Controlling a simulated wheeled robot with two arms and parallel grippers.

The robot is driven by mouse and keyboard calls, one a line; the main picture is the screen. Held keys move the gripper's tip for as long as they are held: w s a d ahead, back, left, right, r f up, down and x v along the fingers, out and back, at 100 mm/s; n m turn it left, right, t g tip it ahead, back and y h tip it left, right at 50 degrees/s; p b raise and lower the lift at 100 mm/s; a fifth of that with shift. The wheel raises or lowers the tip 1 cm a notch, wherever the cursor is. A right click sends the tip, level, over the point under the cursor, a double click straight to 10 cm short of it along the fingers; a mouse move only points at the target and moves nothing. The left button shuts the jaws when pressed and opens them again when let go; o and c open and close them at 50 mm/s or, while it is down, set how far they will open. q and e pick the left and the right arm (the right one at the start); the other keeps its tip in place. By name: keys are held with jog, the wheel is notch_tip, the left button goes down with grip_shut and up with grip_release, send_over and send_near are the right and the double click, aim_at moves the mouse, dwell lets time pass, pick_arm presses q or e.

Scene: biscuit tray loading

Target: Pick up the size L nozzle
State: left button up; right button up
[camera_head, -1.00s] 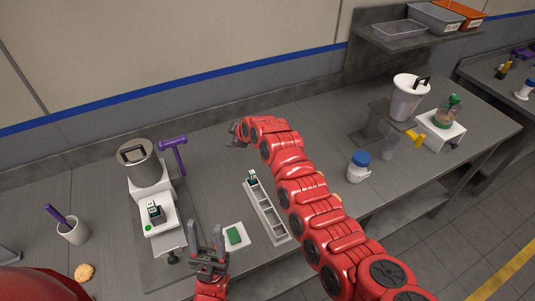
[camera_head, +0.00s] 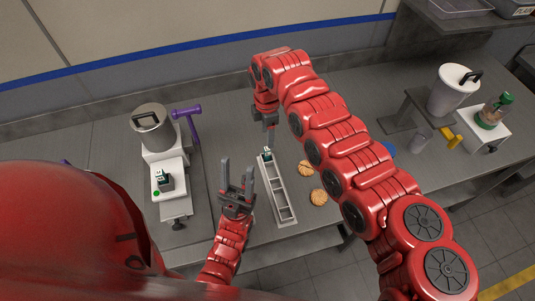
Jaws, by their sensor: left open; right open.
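A small dark-green and white nozzle block (camera_head: 267,154) stands in the far end of a narrow grey rack (camera_head: 288,215); the rack's other slots look empty. A similar labelled block (camera_head: 163,180) sits on the white machine at left. I cannot read either size letter, so I cannot tell which is L. My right gripper (camera_head: 268,138) points down just above the rack's far end, close over the block there; contact is not clear. My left gripper (camera_head: 237,172) is open and empty, pointing away from me, left of the rack.
The white machine (camera_head: 160,210) with a grey hopper and a purple hammer (camera_head: 186,114) stand at left. Two biscuits (camera_head: 318,197) lie right of the rack. My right arm crosses the bench. A white hopper (camera_head: 452,92) and a green-lidded jar (camera_head: 492,112) are at right.

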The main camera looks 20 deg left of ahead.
aim_at(267, 149)
notch_tip(267, 149, down, 2)
jog(key=shift+f, duration=0.25)
jog(key=shift+s+f+p, duration=0.3)
jog(key=shift+f+p, duration=0.2)
jog(key=shift+f, duration=0.15)
jog(key=shift+s+f+p, duration=0.15)
jog(key=shift+f+p, duration=0.15)
jog(key=shift+f, duration=0.4)
notch_tip(267, 149, down, 3)
jog(key=shift+r+b, duration=0.1)
jog(key=shift+b, duration=0.75)
grip_shut()
